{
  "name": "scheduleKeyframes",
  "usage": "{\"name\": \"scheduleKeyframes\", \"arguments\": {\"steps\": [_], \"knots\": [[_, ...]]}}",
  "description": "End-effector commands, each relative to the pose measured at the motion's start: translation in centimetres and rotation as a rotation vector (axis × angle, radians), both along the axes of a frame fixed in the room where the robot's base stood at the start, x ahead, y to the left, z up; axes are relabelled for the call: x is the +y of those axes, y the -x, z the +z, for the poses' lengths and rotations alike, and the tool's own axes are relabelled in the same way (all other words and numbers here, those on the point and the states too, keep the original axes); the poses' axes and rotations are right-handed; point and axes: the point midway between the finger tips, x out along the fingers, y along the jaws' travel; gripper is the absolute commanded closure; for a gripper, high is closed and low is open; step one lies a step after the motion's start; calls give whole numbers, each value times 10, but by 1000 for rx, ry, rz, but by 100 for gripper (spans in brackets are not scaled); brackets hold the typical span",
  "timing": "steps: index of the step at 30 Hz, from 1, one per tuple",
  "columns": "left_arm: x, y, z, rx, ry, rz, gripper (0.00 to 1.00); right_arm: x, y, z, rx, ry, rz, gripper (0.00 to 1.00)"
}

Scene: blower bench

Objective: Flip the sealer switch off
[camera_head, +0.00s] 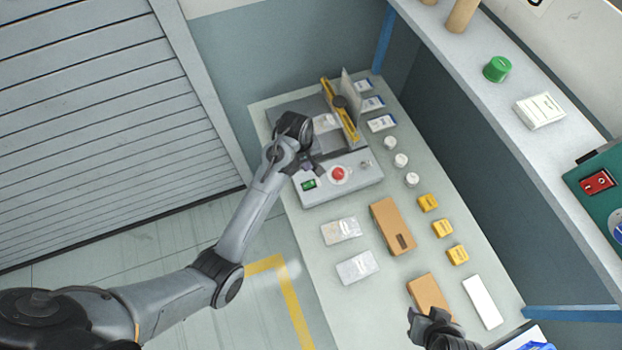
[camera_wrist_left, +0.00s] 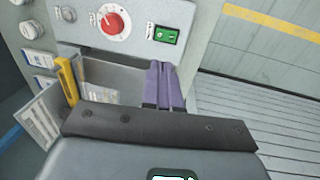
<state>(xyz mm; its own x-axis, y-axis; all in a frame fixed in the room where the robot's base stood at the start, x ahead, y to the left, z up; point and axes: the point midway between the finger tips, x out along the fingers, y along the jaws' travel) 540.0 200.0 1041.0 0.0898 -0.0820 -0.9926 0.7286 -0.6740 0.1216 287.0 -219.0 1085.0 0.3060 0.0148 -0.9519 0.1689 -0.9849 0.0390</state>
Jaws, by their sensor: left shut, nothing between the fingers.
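The sealer (camera_head: 345,185) is a grey bench machine with a yellow-edged lever arm (camera_head: 341,110). Its front panel carries a red dial (camera_head: 338,173) and, left of it, a small green switch (camera_head: 309,184). In the left wrist view the switch (camera_wrist_left: 166,35) sits right of the red dial (camera_wrist_left: 112,24). My left gripper (camera_head: 318,170) is over the panel, close to the switch. Its purple-grey fingers (camera_wrist_left: 162,68) are shut and empty, pointing towards the switch with a small gap in the picture. I cannot tell the switch's position. My right gripper (camera_head: 424,318) is partly in view at the bottom.
Several white jars (camera_head: 401,160), yellow blocks (camera_head: 442,228), clear packets (camera_head: 357,267) and brown boxes (camera_head: 392,226) lie on the bench right of and in front of the sealer. A shelf (camera_head: 500,110) runs along the right. A red switch (camera_head: 598,182) is on a green unit there.

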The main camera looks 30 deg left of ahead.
Motion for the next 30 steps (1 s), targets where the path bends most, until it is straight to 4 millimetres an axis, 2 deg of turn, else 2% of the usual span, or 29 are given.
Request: {"name": "scheduleKeyframes", "arguments": {"steps": [18, 24, 30], "knots": [[-9, -8, -103, 3, 0, 0, 100, 2, 0, 1, -1, -10, -6, 57], [-10, -11, -122, 1, 0, 1, 100, 2, 0, 0, 0, -11, -6, 57], [-11, -11, -128, 0, 0, 1, 100, 2, 0, 0, -1, -10, -6, 57]]}}
